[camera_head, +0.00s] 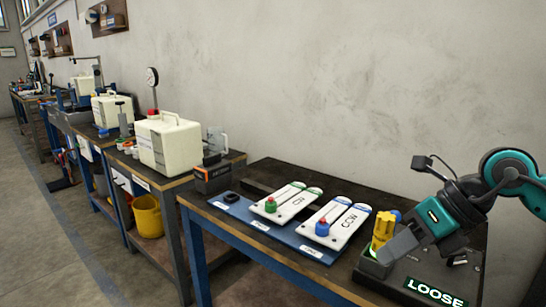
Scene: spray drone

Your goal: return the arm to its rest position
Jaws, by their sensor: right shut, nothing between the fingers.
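My right arm comes in from the right edge, teal and dark grey. Its right gripper (387,254) is shut and empty, with its grey fingers pointing down and left over a dark block with a "LOOSE" label (435,292). A yellow upright part (383,231) stands right beside the fingers, partly hidden by them; I cannot tell whether they touch it. My left gripper is not in view.
On the bench, a blue mat (230,208) holds a white "CW" plate (287,203) with a green knob and a white "CCW" plate (336,224) with a blue knob. A battery-like box (213,178) and cream cases (169,144) stand further left. The wall (300,80) is behind.

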